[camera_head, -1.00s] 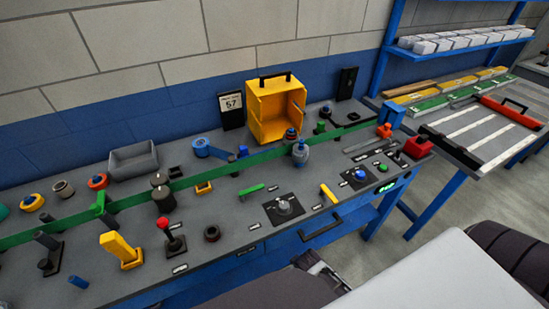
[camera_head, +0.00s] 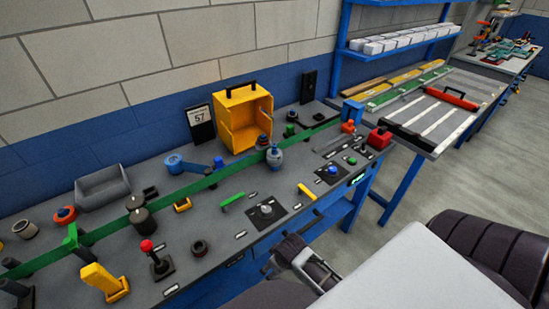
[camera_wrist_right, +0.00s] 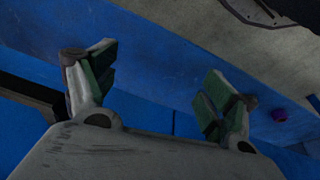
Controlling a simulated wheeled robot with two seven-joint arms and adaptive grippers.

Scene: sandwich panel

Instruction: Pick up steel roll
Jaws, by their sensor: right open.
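Several rolls lie on the grey workbench (camera_head: 225,222) in the head view. A grey-beige roll (camera_head: 25,229) at the far left may be the steel roll, but I cannot tell for certain. Two stacked-looking dark grey cylinders (camera_head: 143,222) stand to its right by the green strip. My right gripper (camera_head: 275,266) is low in the head view, in front of the bench's front edge and well right of these things. In the right wrist view its two green-padded fingers (camera_wrist_right: 160,75) are apart with nothing between them. My left gripper is not in view.
A long green strip (camera_head: 200,186) crosses the bench. A yellow case (camera_head: 240,118), grey bin (camera_head: 102,187), blue roll (camera_head: 175,164), orange roll (camera_head: 64,215) and red-knobbed lever (camera_head: 158,262) crowd the top. A striped table (camera_head: 438,118) stands right, with open floor before it.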

